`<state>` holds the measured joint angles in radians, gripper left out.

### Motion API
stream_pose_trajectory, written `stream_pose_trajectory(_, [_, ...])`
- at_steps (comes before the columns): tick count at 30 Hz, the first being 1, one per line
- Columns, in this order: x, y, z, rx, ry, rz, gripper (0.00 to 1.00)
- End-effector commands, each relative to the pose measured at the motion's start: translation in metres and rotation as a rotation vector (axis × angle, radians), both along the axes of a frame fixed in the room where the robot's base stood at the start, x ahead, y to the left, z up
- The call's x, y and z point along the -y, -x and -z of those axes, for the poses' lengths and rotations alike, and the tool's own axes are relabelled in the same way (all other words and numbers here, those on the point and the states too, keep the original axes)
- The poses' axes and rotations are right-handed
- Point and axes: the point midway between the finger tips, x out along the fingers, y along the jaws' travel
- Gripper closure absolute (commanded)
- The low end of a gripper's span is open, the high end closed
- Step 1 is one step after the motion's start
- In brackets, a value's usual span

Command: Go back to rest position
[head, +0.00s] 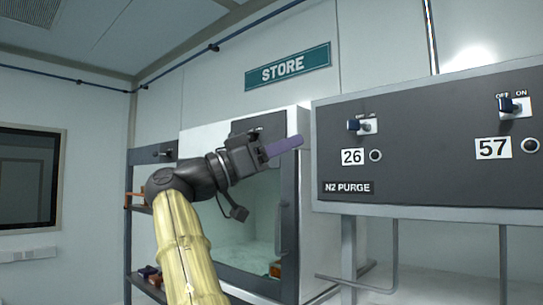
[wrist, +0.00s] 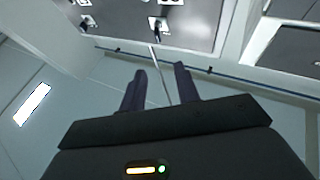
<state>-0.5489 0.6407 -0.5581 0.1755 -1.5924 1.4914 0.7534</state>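My gripper (head: 284,147) is raised in the middle of the head view, with its purple fingers pointing right, in front of the white cabinet. In the wrist view my gripper (wrist: 160,82) shows two dark purple fingers with a clear gap between them. Nothing is held between them. My arm, in a yellowish sleeve, comes up from the bottom of the head view and bends at a dark joint.
A dark N2 PURGE panel (head: 420,150) with switches numbered 26 and 57 stands right of my gripper. The white cabinet (head: 298,215) has an open-looking front behind my arm. Dark shelves (head: 140,211) stand left. A STORE sign (head: 287,68) hangs above.

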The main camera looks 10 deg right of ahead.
Motion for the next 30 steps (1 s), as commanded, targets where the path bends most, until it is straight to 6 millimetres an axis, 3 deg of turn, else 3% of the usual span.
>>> stream_pose_trajectory(6, [-0.020, 0.002, 0.009, 0.000, 0.001, 0.002, 0.68])
stream_pose_trajectory(30, [-0.025, 0.003, 0.009, 0.000, 0.000, -0.007, 0.68])
